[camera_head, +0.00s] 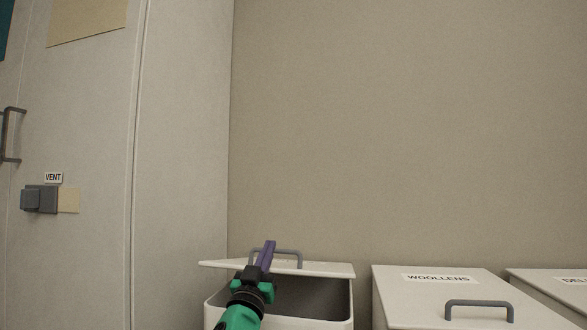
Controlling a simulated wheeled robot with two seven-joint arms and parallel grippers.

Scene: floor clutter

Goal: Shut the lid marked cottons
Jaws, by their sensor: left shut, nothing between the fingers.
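A white bin (280,324) stands at the bottom middle with its pale lid (325,269) part-way open, leaving a dark gap between lid and rim. The lid has a grey handle (299,257). Its marking is mostly covered by my gripper, so I cannot read "cottons" on it. My left gripper (268,249), with purple fingers on a green and black wrist, is shut and empty. It overlaps the lid and handle in the picture; I cannot tell whether it touches them. My right gripper is out of view.
A closed bin marked WOOLLENS (437,278) stands to the right, with another partly labelled bin (552,284) beyond it. A pale cabinet (95,120) with a VENT label (54,177) and a grey latch (40,199) fills the left. A bare wall (400,130) stands behind.

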